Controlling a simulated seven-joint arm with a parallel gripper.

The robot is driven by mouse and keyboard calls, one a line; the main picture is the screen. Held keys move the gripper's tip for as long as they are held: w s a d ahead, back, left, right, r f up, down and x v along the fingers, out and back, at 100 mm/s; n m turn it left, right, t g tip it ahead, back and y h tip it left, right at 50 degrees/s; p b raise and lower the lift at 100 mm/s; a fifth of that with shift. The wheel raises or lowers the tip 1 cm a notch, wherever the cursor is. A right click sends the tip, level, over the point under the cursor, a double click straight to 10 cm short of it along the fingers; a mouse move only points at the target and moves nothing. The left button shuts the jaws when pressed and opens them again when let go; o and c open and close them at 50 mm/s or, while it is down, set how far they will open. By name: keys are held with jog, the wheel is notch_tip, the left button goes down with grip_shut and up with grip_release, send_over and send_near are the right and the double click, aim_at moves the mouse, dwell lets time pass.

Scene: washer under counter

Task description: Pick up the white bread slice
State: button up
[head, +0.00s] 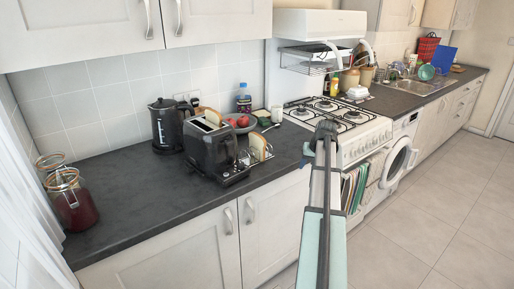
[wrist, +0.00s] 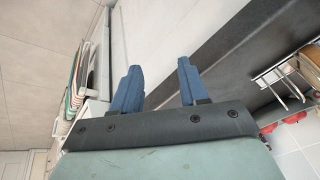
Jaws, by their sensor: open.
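Pale bread slices with brown crusts show in the head view: one (head: 258,142) stands in a small wire toast rack (head: 267,155), and another (head: 212,116) sticks up from the black toaster (head: 208,150). I cannot tell which is the white one. In the wrist view the wire rack (wrist: 283,85) is at the right edge, with a tan piece, perhaps bread, partly cut off. My gripper (wrist: 158,80) has its two blue fingers apart, with nothing between them. It is to the side of the rack, apart from it, near the counter's front edge. In the head view its fingers cannot be made out.
A black kettle (head: 167,125) stands left of the toaster, and a plate with red fruit (head: 240,122) behind. Glass jars (head: 70,195) are at the far left. The gas hob (head: 335,113) is right of the rack.

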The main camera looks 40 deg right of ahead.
jog(key=w+a+r+n, duration=0.2)
jog(key=w+r, duration=0.1)
jog(key=r, duration=0.2)
jog(key=w+a+r+n, duration=0.1)
jog(key=w+a+r, duration=0.1)
jog(key=r, duration=0.4)
jog(key=n+y, duration=0.1)
jog(key=n, duration=0.4)
send_near(258, 135)
jog(key=x, duration=0.6)
jog(key=shift+w+a, duration=0.1)
jog(key=shift+w, duration=0.15)
jog(key=shift+d+x, duration=0.15)
jog(key=shift+x, duration=1.2)
jog(key=shift+d+x, duration=0.1)
jog(key=shift+x, duration=1.25)
grip_shut()
